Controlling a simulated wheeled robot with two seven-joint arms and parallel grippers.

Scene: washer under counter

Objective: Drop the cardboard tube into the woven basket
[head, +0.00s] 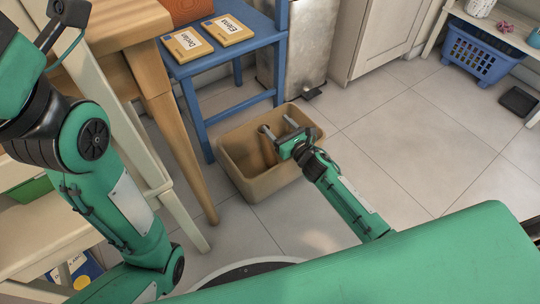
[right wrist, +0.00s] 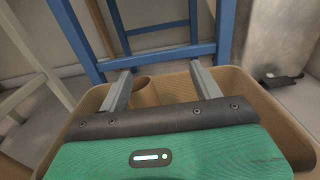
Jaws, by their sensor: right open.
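The tan woven basket (head: 262,187) stands on the floor in the middle of the head view. Its walls also show behind my gripper in the right wrist view (right wrist: 262,108). The brown cardboard tube (right wrist: 145,93) is inside the basket, its open end pointing up, and it seems to lean. In the head view the tube (head: 268,152) is partly covered by my right gripper (head: 278,126). That gripper is open over the basket, its two fingers apart with nothing held between them. The tube's lower part is hidden. My left arm comes in at the left, but its gripper is out of view.
A blue chair (head: 234,58) with two name cards stands just behind the basket. A wooden table leg (head: 180,150) is to its left. The tiled floor right of the basket is clear.

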